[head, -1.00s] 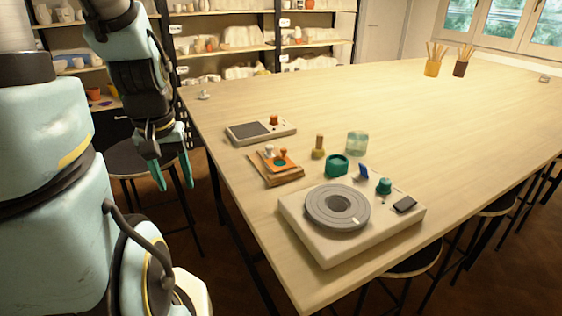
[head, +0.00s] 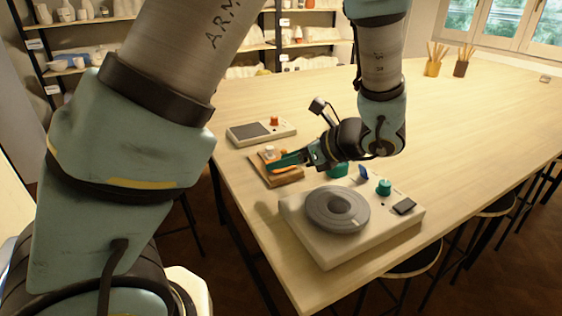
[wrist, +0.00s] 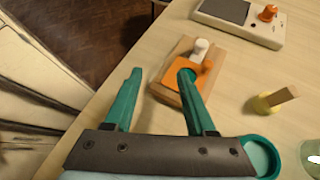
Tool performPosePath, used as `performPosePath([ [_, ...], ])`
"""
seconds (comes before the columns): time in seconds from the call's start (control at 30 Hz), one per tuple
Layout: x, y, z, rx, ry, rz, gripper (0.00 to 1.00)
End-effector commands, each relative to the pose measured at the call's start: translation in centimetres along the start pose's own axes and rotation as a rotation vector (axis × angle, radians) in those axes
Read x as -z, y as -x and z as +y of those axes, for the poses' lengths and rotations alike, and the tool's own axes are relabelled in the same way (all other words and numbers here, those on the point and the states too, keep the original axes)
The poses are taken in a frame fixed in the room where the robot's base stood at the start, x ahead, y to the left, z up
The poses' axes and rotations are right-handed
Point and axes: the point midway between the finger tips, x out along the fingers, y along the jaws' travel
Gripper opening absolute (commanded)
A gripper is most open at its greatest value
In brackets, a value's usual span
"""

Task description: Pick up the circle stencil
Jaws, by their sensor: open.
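The circle stencil looks to be the flat orange plate (wrist: 178,78) on a wooden block (wrist: 161,93). A white knob (wrist: 200,46) and an orange knob (wrist: 209,66) stand up at the block. In the head view my gripper (head: 272,166) reaches in from the right, low over the block (head: 290,180), and hides most of the plate. In the wrist view my gripper (wrist: 160,73) is open and empty. Its right finger overlaps the plate and its left finger is off to the block's left. I cannot tell whether the finger touches the plate.
A grey-topped device with an orange knob (head: 262,131) lies behind the block. A turntable unit (head: 320,240) stands in front. A brass-coloured stamp (wrist: 271,101), a teal ring (wrist: 262,156) and a glass jar (wrist: 313,160) stand close by. The table's far middle is clear.

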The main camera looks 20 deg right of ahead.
Motion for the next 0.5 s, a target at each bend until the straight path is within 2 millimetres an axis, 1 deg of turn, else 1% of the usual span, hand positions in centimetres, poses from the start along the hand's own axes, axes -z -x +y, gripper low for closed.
performPosePath([
  [0.03, 0.7, 1.7, -1.3, 0.059, -0.075, -0.059, 0.56],
  [0.1, 1.1, 3.6, -2.7, 0.120, -0.155, -0.132, 0.56],
  [0.2, 1.6, 5.5, -4.0, 0.179, -0.226, -0.204, 0.56],
  [0.23, 1.7, 5.9, -4.2, 0.190, -0.239, -0.217, 0.56],
  [0.3, 1.8, 6.2, -4.6, 0.205, -0.257, -0.237, 0.56],
  [0.37, 1.6, 5.8, -4.8, 0.207, -0.263, -0.244, 0.56],
  [0.5, 1.0, 3.7, -5.2, 0.204, -0.262, -0.243, 0.56],
])
